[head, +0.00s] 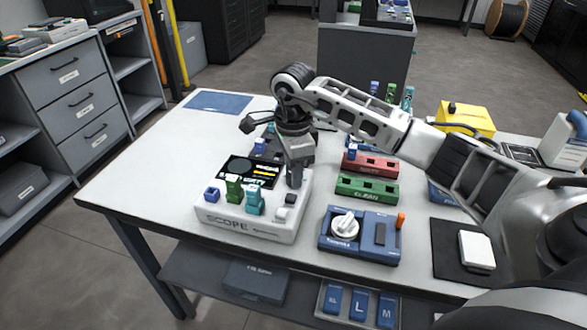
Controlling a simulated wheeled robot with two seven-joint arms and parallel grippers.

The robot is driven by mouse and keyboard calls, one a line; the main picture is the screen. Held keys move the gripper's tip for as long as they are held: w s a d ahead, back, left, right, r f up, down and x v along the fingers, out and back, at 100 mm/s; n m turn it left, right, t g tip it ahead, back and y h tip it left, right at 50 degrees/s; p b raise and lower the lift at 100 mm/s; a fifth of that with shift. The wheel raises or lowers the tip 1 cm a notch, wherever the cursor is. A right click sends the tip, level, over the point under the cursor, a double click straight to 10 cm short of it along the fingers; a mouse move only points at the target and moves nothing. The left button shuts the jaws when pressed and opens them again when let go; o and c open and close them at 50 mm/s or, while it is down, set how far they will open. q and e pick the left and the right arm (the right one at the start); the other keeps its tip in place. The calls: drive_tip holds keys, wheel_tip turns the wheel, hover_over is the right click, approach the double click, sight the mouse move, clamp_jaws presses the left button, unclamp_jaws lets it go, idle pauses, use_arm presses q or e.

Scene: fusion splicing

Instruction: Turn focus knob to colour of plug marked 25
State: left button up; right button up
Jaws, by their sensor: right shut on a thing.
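The white SCOPE box (250,229) stands at the front left of the table, with a dark screen (250,171) at its back. A blue plug (211,195), a green plug (234,191) and a teal plug (255,202) stand along its front. No number 25 is readable on them. My right gripper (294,178) points down at the right side of the box and is shut on what seems to be the focus knob. The fingers hide most of the knob and any colour marks around it. My left gripper is out of view.
A blue unit with a white dial (345,225) stands right of the scope. A green CLEAN block (367,189) and a red block (371,165) lie behind it. A white block on a black mat (445,262) is further right. The table's left end is mostly clear.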

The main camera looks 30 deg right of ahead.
drive_tip(key=m, duration=0.5)
drive_tip(key=shift+m, duration=0.3)
drive_tip(key=m, duration=0.5)
drive_tip(key=shift+r+p, duration=0.1)
drive_tip(key=shift+p, duration=0.3)
drive_tip(key=shift+m, duration=0.3)
drive_tip(key=o, duration=1)
wheel_tip(320, 180, up, 16)
drive_tip(key=shift+f, duration=0.1)
